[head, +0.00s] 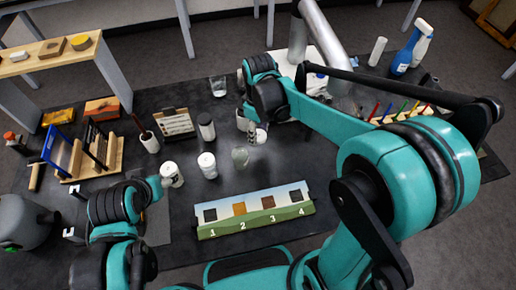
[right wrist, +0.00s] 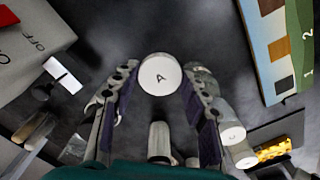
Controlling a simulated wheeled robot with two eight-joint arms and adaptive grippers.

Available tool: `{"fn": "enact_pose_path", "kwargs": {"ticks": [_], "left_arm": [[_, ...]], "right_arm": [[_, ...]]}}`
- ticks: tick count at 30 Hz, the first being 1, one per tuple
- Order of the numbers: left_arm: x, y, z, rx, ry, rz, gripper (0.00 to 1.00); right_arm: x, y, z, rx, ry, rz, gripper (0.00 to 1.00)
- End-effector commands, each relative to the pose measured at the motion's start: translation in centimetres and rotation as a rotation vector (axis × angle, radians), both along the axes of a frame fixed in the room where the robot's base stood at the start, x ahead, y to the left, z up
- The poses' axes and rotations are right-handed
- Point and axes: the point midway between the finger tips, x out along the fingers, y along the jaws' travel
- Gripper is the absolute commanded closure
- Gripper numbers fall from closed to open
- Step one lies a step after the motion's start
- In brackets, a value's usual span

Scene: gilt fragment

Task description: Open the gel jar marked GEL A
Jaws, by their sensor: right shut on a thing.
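A round white lid marked A (right wrist: 159,75) sits between the fingertips of my right gripper (right wrist: 160,90) in the right wrist view. The fingers touch it from both sides, and the jar body under it is hidden. The jar there is mostly covered by the gripper. My left arm (head: 112,205) is low at the left. Its fingers cannot be made out clearly, so I cannot tell their state.
White-lidded jars (head: 207,165) (head: 172,175) stand left of the beaker, with a grey-bodied jar (head: 207,127) behind. A rack (head: 90,155) is at the left. Spray bottles (head: 408,52) stand at the back right.

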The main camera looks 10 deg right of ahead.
Motion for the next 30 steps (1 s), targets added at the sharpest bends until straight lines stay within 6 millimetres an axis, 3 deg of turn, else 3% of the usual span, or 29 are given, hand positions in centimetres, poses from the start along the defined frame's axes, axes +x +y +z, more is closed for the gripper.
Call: {"fn": "enact_pose_path", "kwargs": {"ticks": [1,3,11,18,30], "left_arm": [[0.0,0.0,-0.8,0.0,0.0,0.0,0.32],[0.0,0.0,-1.2,0.0,0.0,0.0,0.32],[0.0,0.0,-1.8,0.0,0.001,0.0,0.32],[0.0,0.0,-3.3,0.0,0.001,0.0,0.32],[0.0,0.0,-3.5,0.0,0.001,0.0,0.32]], "right_arm": [[0.0,0.0,-1.6,0.0,0.0,0.0,0.9],[0.0,0.0,-2.9,0.0,0.0,0.0,0.9],[0.0,0.0,-4.8,0.0,0.0,0.0,0.9],[0.0,0.0,-8.5,0.0,0.0,0.0,0.9],[0.0,0.0,-9.0,0.0,0.0,0.0,0.9]]}}
